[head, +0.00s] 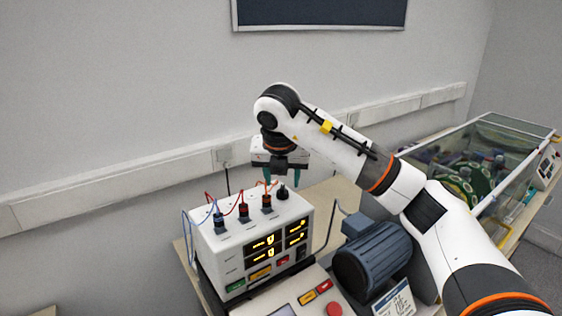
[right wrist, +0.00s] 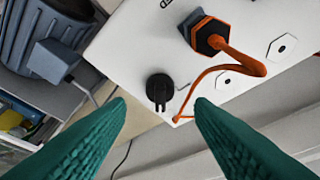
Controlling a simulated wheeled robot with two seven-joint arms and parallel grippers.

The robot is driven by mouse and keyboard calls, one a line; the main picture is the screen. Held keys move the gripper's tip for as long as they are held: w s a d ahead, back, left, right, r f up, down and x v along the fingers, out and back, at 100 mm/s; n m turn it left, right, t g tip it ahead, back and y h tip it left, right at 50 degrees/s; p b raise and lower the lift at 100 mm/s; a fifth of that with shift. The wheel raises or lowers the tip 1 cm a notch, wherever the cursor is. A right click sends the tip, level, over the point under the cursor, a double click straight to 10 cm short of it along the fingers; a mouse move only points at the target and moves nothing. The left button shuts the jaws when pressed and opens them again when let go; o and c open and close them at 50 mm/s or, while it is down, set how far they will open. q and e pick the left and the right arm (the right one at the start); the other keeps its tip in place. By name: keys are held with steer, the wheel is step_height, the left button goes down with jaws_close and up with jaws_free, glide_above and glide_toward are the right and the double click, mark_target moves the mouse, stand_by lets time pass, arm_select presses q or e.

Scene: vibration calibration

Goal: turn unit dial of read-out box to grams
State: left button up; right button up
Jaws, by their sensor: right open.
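The white read-out box (head: 212,262) stands on the bench in the head view, with lit yellow displays on its front. Its unit dial (head: 282,193) is a small black knob on the top, near the back right corner. In the right wrist view the dial (right wrist: 159,86) has a ridged grip pointing down the picture. My right gripper (head: 282,180) is open above the dial. Its teal fingertips (right wrist: 160,103) lie to either side of the dial in the wrist view, apart from it. The dial's markings are mostly unreadable. My left gripper is not in view.
Plugs with red, blue and orange cables stand on the box top; the orange plug (right wrist: 208,36) is close to the dial. A blue-grey motor (head: 372,262) stands right of the box. A glass-sided case (head: 470,160) is farther right. The wall is behind.

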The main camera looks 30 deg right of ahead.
steer(key=v, duration=0.9)
steer(key=shift+f, duration=0.2)
